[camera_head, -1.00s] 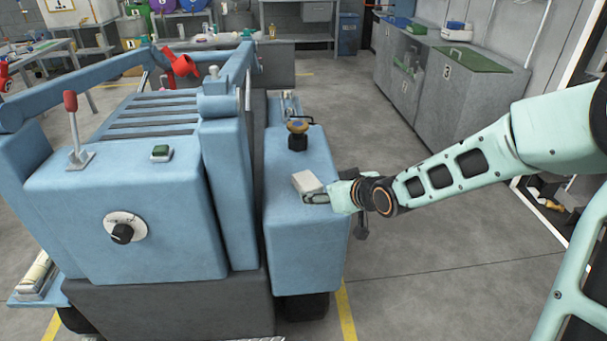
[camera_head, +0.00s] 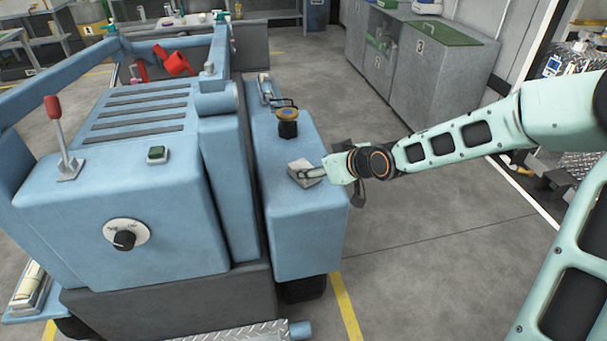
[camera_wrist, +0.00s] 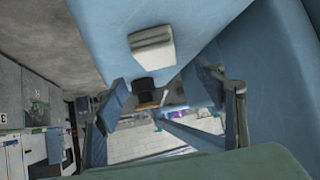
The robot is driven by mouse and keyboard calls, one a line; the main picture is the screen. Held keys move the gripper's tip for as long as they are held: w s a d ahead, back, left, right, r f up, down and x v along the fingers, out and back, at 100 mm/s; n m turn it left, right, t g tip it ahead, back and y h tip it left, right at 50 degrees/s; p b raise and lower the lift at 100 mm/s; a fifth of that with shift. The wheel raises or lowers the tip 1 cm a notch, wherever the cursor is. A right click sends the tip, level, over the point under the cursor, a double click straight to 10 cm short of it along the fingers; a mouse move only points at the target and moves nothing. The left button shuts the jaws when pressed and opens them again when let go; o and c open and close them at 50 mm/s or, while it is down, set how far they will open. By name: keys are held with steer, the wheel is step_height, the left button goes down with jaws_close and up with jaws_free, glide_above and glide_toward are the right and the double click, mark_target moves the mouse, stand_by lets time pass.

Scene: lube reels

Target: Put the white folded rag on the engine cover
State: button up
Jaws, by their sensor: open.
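The white folded rag (camera_head: 297,166) lies on the flat top of the blue side box at the machine's right. My gripper (camera_head: 308,174) is over the rag, reaching in from the right and partly covering it. In the wrist view the rag (camera_wrist: 152,48) shows as a pale block on the blue surface, beyond my open gripper's fingers (camera_wrist: 165,95). The fingers are apart with nothing held between them. The engine cover looks to be the slotted blue top (camera_head: 145,108) of the machine, left of the side box.
A dark cap with a yellowish top (camera_head: 287,118) stands on the side box behind the rag.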

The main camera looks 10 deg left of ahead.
steer(key=shift+x, duration=1.35)
steer(key=shift+f+b+x, duration=0.25)
steer(key=shift+b+x, duration=0.45)
steer(key=shift+x, duration=1.85)
steer(key=shift+s+d, duration=0.1)
steer(key=shift+d, duration=0.1)
steer(key=shift+r, duration=0.1)
steer(key=c, duration=1.3)
steer(key=shift+c, duration=0.2)
